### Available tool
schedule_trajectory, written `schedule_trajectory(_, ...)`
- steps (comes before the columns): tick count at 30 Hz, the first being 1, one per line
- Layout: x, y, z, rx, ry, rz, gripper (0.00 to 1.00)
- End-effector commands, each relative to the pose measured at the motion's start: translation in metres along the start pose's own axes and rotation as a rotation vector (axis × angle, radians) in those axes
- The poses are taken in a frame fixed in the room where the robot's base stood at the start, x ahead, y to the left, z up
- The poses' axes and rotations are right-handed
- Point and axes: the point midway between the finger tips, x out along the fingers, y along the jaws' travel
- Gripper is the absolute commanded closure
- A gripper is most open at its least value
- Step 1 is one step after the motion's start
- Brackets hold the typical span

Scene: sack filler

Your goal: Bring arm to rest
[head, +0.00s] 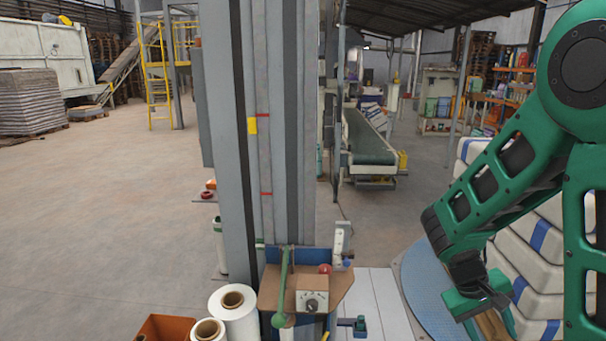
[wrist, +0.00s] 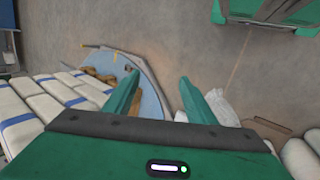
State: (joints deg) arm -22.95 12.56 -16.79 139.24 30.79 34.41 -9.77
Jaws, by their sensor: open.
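My green arm comes in from the right in the head view and bends down to the left. My gripper (wrist: 158,88) shows in the wrist view with its two green fingers apart and nothing between them. In the head view my gripper (head: 486,306) hangs low at the right, over or in front of the blue round plate (head: 422,285) and the stacked white sacks (head: 530,262). From the pictures I cannot tell the exact gap to the sacks.
A grey column (head: 238,130) stands in the middle, with a control box (head: 313,300) and green lever (head: 281,285) at its foot. White rolls (head: 235,318) and an orange bin (head: 165,328) stand front left. The floor at left is free. A conveyor (head: 368,145) stands behind.

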Motion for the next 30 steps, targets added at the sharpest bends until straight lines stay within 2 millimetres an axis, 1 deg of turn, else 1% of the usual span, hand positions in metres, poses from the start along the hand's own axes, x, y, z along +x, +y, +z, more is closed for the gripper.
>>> schedule_trajectory(1, -0.004, 0.008, 0.011, 0.046, -0.008, -0.045, 0.49)
schedule_trajectory(3, -0.010, 0.016, 0.027, 0.101, -0.021, -0.103, 0.49)
schedule_trajectory(10, -0.031, 0.036, 0.079, 0.267, -0.047, -0.279, 0.49)
schedule_trajectory(15, -0.049, 0.045, 0.119, 0.378, -0.052, -0.390, 0.49)
schedule_trajectory(21, -0.069, 0.048, 0.161, 0.479, -0.044, -0.490, 0.49)
schedule_trajectory(25, -0.077, 0.047, 0.178, 0.519, -0.040, -0.525, 0.49)
schedule_trajectory(27, -0.080, 0.046, 0.184, 0.531, -0.040, -0.536, 0.49)
schedule_trajectory(30, -0.081, 0.046, 0.187, 0.537, -0.038, -0.543, 0.49)
